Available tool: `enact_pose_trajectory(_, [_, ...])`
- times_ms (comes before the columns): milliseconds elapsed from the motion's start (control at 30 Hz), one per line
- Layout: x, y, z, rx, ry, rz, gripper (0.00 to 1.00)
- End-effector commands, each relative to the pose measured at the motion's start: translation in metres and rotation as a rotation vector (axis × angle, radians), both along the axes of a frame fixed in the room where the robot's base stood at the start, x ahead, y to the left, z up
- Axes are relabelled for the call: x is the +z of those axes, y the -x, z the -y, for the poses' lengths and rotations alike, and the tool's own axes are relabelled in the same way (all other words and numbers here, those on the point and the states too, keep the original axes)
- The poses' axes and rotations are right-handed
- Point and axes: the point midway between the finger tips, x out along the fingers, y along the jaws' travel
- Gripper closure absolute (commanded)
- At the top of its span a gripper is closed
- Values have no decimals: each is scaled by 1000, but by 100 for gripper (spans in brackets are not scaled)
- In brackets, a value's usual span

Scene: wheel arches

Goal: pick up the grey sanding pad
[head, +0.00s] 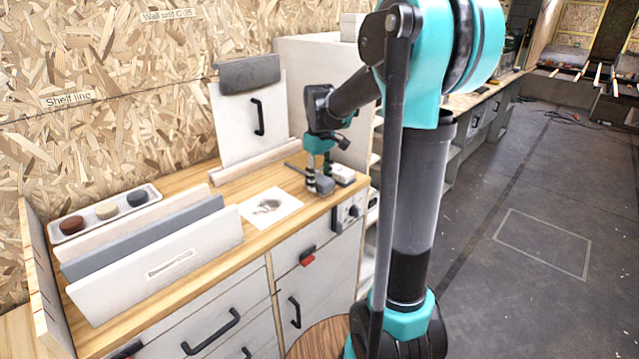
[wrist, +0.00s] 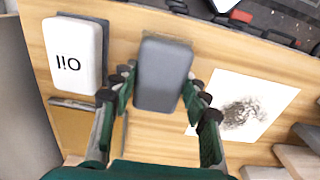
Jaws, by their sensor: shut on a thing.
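The grey sanding pad (wrist: 163,75) is a dark grey rounded block in the middle of the wrist view. My gripper (wrist: 160,88) has its green fingers on the pad's left and right sides and is shut on it. In the head view my gripper (head: 319,186) is low over the wooden worktop, with the grey pad (head: 324,185) at its fingertips. I cannot tell whether the pad touches the worktop.
A white block marked "OIL" (wrist: 75,52) lies close left of the pad in the wrist view. A white sheet with a dark smudge (wrist: 242,105) lies to the right. Upright panels (head: 150,262) and a tray of small pots (head: 103,213) stand farther left on the worktop.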

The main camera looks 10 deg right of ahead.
Motion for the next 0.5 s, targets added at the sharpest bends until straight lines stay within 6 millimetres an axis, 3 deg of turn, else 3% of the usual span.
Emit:
enact_pose_trajectory(167, [29,1,0,0,0,0,84])
enact_pose_trajectory(500, [123,0,0,0,0,0,84])
